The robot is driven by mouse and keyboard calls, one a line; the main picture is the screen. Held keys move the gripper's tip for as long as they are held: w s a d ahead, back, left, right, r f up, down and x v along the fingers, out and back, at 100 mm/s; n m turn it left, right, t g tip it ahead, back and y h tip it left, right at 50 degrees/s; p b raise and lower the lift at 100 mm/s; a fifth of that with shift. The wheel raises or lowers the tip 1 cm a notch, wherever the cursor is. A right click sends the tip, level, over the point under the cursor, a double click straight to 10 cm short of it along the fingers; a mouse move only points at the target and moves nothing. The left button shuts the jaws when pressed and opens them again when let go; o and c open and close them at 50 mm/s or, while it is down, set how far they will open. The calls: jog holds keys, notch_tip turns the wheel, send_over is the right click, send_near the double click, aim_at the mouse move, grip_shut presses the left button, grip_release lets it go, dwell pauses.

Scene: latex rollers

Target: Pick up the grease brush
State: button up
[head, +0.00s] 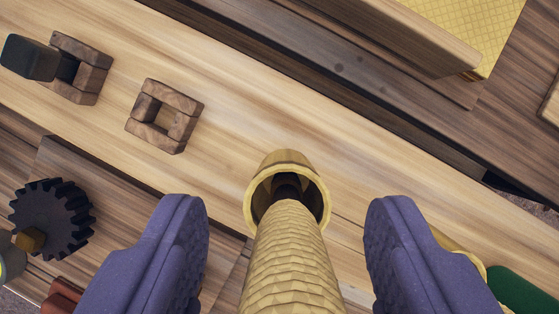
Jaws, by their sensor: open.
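My gripper (287,203) has two purple padded fingers, spread wide apart at the lower middle of the head view. Between them rises a thick golden, scale-patterned handle (290,262), which I take to be the grease brush. It comes up toward the camera, with clear gaps to both fingers. Its far, darker end goes into a brass-coloured round cup (258,180) on the light wooden board. The end inside the cup is hidden, and the near end is cut off by the bottom edge.
Two small wooden square frames (165,115) sit at the upper left, one with a dark block (30,58) at it. A dark gear (52,220) is at the lower left. A green object (525,290) lies behind the right finger. The light board (215,50) is bare at upper middle.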

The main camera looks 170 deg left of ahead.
jog(key=shift+x, duration=0.75)
grip_shut()
jog(key=shift+r, duration=0.1)
